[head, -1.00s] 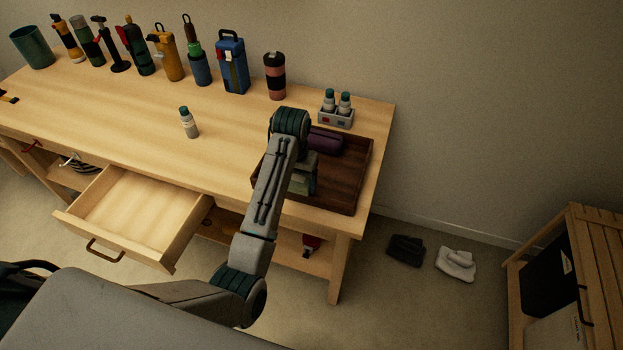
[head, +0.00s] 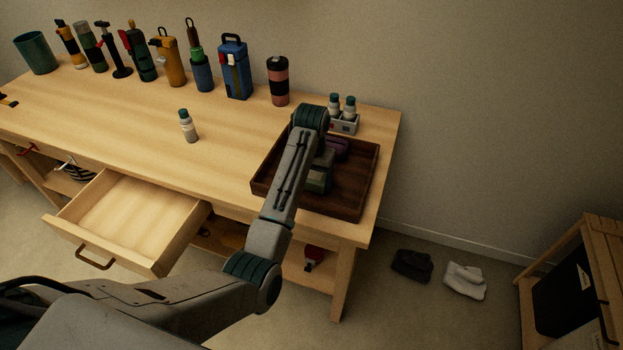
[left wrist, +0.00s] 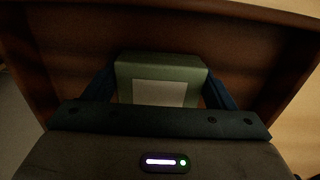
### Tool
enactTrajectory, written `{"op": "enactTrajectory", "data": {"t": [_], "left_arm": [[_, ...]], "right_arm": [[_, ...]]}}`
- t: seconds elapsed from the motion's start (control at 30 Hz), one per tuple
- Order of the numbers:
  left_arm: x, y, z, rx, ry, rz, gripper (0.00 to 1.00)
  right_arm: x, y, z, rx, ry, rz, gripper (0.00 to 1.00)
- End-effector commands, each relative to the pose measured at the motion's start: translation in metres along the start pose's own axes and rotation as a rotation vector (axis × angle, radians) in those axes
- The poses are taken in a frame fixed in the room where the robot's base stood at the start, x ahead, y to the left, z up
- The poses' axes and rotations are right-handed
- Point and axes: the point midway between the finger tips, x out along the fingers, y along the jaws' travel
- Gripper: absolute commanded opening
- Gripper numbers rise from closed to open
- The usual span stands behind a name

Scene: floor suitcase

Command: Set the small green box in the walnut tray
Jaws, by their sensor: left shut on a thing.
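The walnut tray (head: 270,192) is dark brown, with low walls, on the right end of the workbench. The small green box (head: 318,184) is inside the tray's outline, partly hidden by my left arm. In the left wrist view the green box (left wrist: 160,72), with a pale label on its face, sits between the two dark fingers of my left gripper (left wrist: 160,88). The gripper is shut on it. The tray wall (left wrist: 240,12) runs behind it. I cannot tell whether the box touches the tray floor. My right gripper is not in view.
A purple thing (head: 340,148) lies in the tray's back part, near the box. A grey caddy (head: 346,126) with two small bottles stands just behind the tray. A lone bottle (head: 187,127) stands mid-bench. An open drawer (head: 130,215) juts out at the front.

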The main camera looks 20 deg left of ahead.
Motion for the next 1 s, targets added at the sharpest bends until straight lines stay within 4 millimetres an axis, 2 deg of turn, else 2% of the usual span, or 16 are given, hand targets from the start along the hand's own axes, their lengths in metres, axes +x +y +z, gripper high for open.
{"op": "enactTrajectory", "data": {"t": [0.2, 0.23, 0.3, 0.33, 0.7, 0.87, 1.0], "left_arm": [[0.002, 0.000, 0.000, 0.000, -0.002, 0.000, 0.53], [0.003, 0.000, 0.000, 0.000, -0.002, 0.000, 0.84], [0.003, 0.000, 0.000, 0.000, -0.001, 0.000, 0.97], [0.003, 0.000, 0.000, 0.000, -0.001, 0.000, 1.00], [0.001, 0.000, 0.000, 0.000, 0.001, 0.000, 1.00], [-0.019, 0.000, -0.001, 0.000, 0.001, 0.000, 1.00], [-0.043, 0.000, 0.000, 0.000, 0.000, 0.000, 1.00]], "right_arm": [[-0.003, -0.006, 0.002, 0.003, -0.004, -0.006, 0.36], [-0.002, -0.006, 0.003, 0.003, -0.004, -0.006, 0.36], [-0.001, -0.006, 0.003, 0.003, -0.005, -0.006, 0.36], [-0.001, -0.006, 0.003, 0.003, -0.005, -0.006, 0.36], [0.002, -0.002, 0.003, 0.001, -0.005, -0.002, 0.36], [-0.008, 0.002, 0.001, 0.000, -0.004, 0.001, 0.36], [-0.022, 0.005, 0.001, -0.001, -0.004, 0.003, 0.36]]}}
